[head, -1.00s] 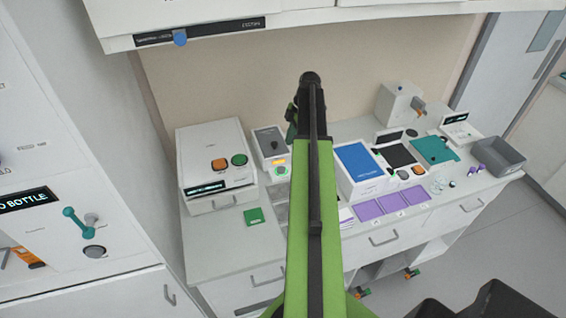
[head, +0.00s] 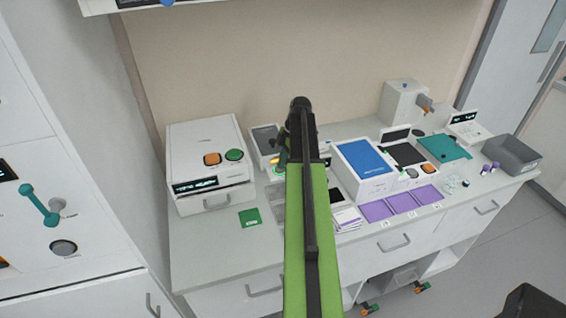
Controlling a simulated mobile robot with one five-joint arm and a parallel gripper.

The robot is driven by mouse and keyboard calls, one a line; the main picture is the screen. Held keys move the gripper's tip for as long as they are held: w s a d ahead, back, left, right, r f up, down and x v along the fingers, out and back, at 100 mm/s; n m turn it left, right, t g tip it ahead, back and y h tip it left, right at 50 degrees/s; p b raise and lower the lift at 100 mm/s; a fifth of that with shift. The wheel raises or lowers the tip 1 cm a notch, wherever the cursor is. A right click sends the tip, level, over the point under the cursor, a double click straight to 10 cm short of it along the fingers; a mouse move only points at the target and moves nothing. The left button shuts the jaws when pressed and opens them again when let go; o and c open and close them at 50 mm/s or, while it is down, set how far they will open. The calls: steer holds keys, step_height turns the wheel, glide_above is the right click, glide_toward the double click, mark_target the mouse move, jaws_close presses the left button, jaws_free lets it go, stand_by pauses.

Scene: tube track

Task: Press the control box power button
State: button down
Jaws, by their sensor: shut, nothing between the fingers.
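A small grey-and-white control box (head: 263,138) with a dark top stands on the counter left of my arm. An orange glow shows low on its front. Its front and any button there are mostly hidden behind my gripper and arm. My gripper (head: 281,162) points down at the left of the arm's far end, shut and empty, over the front of this box in the picture. I cannot tell whether it touches the box.
Left of it stands a larger white machine (head: 205,140) with orange and green buttons. A green card (head: 250,217) lies in front. Right of my arm are a blue-topped box (head: 364,160), purple mats (head: 402,200) and a grey bin (head: 512,155).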

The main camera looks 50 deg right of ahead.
step_height(320, 180, down, 2)
steer(key=shift+s+a+b, duration=0.1)
steer(key=shift+s+b, duration=0.05)
steer(key=shift+b, duration=0.85)
steer(key=shift+s+a+r, duration=0.15)
steer(key=shift+s+r, duration=0.05)
steer(key=shift+s, duration=0.05)
steer(key=shift+w+f, duration=0.1)
steer(key=shift+w+r+p, duration=0.1)
steer(key=shift+r+p, duration=0.25)
steer(key=shift+p, duration=0.05)
step_height(320, 180, up, 4)
steer(key=p, duration=0.4)
steer(key=shift+w, duration=0.1)
steer(key=p+v, duration=0.9)
steer(key=v, duration=0.1)
steer(key=shift+s+p, duration=0.25)
steer(key=shift+p, duration=0.1)
